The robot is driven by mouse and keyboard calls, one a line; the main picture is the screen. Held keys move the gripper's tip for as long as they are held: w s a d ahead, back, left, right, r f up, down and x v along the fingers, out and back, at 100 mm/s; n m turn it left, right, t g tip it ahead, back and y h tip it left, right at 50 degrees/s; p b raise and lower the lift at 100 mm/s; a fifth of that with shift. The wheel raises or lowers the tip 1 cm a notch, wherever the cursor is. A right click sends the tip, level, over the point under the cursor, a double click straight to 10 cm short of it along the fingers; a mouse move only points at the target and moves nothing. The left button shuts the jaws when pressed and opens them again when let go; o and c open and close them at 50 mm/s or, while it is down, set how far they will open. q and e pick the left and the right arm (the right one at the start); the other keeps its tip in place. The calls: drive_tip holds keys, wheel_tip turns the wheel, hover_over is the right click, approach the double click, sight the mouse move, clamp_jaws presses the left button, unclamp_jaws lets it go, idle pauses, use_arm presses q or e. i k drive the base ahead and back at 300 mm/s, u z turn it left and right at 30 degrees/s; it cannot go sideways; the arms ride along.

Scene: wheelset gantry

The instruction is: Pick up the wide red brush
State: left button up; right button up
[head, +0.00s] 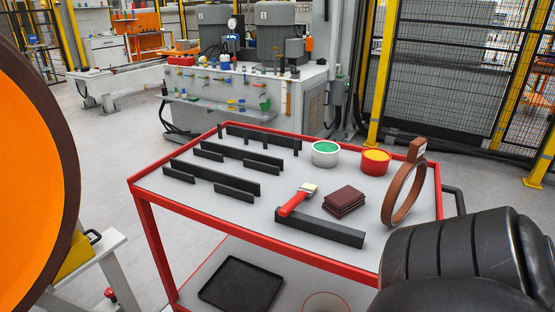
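The wide red brush (293,203) lies on the red-framed table (210,210), near its front middle. Its red handle points to the lower left and its pale bristle end to the upper right. The handle end is at the left part of a long black bar (335,231); I cannot tell whether it rests on the bar. Neither gripper shows in the head view. A black rounded arm part of mine fills the lower right corner.
A stack of dark red pads (344,201) lies right of the brush. Behind are a green-topped tub (326,153) and a red tub (375,162). A brown ring (403,194) stands at the right. Black bars (213,179) lie left. A large orange disc (25,190) stands far left.

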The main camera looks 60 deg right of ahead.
sight(308, 190)
drive_tip(key=u, duration=0.25)
drive_tip(key=k, duration=0.5)
drive_tip(key=z, duration=0.8)
